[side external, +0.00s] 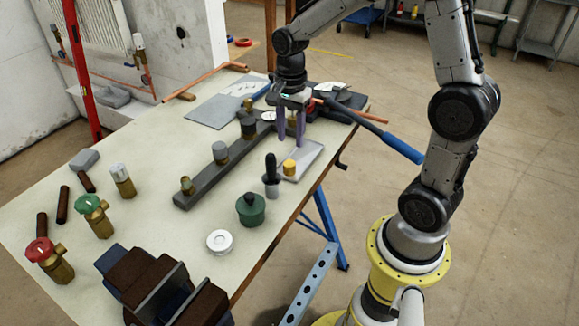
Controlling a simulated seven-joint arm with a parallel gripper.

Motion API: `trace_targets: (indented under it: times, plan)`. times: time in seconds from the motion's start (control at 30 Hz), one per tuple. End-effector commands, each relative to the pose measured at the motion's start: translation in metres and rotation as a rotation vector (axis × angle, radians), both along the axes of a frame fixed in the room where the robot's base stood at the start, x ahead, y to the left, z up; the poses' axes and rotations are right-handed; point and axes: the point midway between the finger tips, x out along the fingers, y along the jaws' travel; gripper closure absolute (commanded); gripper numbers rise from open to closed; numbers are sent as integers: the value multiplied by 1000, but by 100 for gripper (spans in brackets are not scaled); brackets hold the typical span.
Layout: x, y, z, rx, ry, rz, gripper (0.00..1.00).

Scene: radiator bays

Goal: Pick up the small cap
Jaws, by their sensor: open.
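A small brass-yellow cap-like cylinder (289,167) stands on a pale flat tray (308,160) near the right edge of the workbench; it looks like the small cap. My gripper (290,138) points down with its two purple fingers apart and nothing seen between them. It is above and slightly behind the cylinder, near the tray's far end, and does not appear to touch it. A dark grey rail (205,185) to the left bears several brass fittings with grey or dark tops. The fingers stand close to the rail's far end.
A black-handled tool (271,170) stands upright just left of the tray. A green round pot (250,209) and a white ring (220,242) are nearer. A blue-handled tool (400,148) overhangs the right edge. Red-topped (40,250) and green-topped (90,205) valves stand at the left. A vise (160,285) fills the front.

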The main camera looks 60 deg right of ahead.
Motion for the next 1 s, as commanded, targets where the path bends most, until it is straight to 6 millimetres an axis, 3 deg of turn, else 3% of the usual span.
trace_targets:
  times: [0.1,0.37,0.7,1.0]
  plan:
    - [0,0,-19,1,3,1,53]
    - [0,1,-37,0,1,2,53]
    - [1,2,-80,0,2,2,53]
    - [1,2,-84,0,-1,1,53]
